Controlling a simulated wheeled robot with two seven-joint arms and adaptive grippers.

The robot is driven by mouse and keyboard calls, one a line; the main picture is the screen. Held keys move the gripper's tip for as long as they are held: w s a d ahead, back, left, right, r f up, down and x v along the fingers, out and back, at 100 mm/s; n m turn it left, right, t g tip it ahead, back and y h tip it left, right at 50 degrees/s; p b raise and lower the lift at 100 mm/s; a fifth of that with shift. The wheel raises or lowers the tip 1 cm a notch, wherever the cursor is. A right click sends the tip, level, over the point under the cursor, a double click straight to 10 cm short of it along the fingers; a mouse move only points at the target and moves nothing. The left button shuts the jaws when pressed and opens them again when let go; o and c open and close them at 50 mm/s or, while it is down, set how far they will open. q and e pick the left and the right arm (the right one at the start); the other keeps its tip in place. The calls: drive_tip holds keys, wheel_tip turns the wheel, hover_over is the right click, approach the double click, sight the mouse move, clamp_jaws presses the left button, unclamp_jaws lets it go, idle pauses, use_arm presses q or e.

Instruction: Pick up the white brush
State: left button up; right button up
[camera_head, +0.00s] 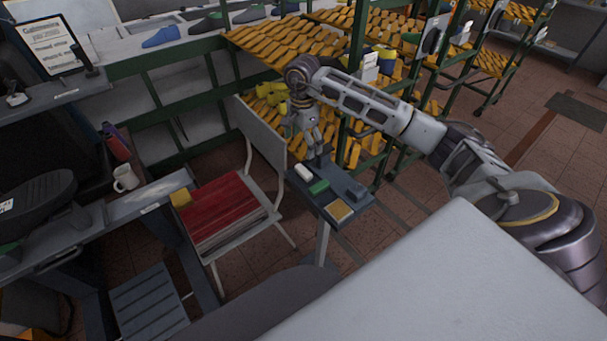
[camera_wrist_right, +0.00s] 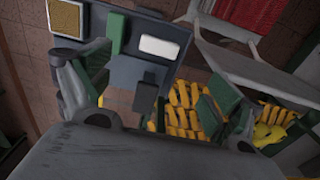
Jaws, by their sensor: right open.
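The white brush (camera_head: 303,172) is a small pale block on a small blue-grey table (camera_head: 330,193), near its far left corner. It also shows in the right wrist view (camera_wrist_right: 160,46), lying flat on the tabletop. My right gripper (camera_head: 318,155) points down just above the far edge of that table, close behind the white brush. In the right wrist view its two fingers (camera_wrist_right: 145,80) are spread, with nothing between them in grasp; the white brush lies beyond them. My left gripper is not in view.
On the same table lie a green brush (camera_head: 318,187), a dark block (camera_head: 355,190) and a tan framed pad (camera_head: 340,210). A rack with yellow shoe lasts (camera_head: 280,45) stands behind.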

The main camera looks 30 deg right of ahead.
drive_tip(key=shift+f, duration=0.1)
hover_over(303, 171)
wheel_tip(303, 171, down, 7)
drive_tip(key=shift+f+p, duration=0.1)
drive_tip(key=shift+p, duration=0.2)
drive_tip(key=shift+f, duration=0.55)
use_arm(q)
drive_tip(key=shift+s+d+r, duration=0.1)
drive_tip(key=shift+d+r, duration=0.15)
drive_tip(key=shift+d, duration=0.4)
use_arm(e)
drive_tip(key=shift+f, duration=0.1)
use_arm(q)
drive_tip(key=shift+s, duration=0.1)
